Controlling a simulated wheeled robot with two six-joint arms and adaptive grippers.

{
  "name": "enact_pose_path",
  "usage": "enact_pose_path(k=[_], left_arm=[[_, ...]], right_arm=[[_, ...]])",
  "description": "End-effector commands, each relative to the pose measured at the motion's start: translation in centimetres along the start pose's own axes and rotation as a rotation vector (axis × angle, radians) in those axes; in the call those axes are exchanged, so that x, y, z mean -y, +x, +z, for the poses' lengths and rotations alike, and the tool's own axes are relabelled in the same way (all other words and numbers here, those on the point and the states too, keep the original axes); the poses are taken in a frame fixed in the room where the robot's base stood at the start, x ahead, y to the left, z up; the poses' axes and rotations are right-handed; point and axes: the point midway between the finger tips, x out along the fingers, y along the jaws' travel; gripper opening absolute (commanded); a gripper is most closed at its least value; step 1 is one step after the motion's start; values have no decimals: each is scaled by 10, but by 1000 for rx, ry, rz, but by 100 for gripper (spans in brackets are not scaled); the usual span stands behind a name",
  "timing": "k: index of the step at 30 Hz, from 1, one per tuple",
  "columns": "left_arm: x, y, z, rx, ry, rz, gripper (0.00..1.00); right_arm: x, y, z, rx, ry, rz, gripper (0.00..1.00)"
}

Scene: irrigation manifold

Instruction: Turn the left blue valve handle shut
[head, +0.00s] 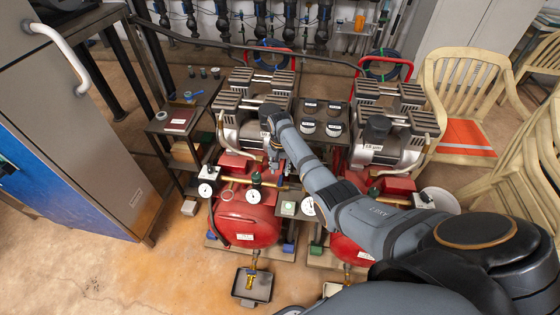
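I cannot make out the left blue valve handle with certainty. Small blue marks show among the black pipes (290,22) of the manifold at the back wall, too small to tell apart. My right arm reaches in from the lower right across the red compressors. My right gripper (275,160) points down over the left compressor (243,215), near its brass pipe and gauge. Its fingers are small and dark, so I cannot tell whether they are open or shut. My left gripper is not in view.
A dark shelf (178,122) at left holds cups and a small blue item (190,95). A grey cabinet (70,120) stands far left. Stacked cream chairs (465,85) crowd the right. A black tray (252,285) lies in front. Floor is free at lower left.

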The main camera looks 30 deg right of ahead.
Motion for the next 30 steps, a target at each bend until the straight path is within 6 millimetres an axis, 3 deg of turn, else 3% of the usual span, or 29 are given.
enact_pose_path(k=[4, 10, 25, 30], left_arm=[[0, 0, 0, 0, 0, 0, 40], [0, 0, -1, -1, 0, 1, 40], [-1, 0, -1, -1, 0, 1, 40], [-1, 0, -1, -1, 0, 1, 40]], right_arm=[[0, -31, 0, -2, -1, -2, 37], [0, -50, 0, 0, 0, -1, 37], [0, -52, 0, 0, 0, 0, 37], [-15, -29, 23, -34, -78, 3, 37]])
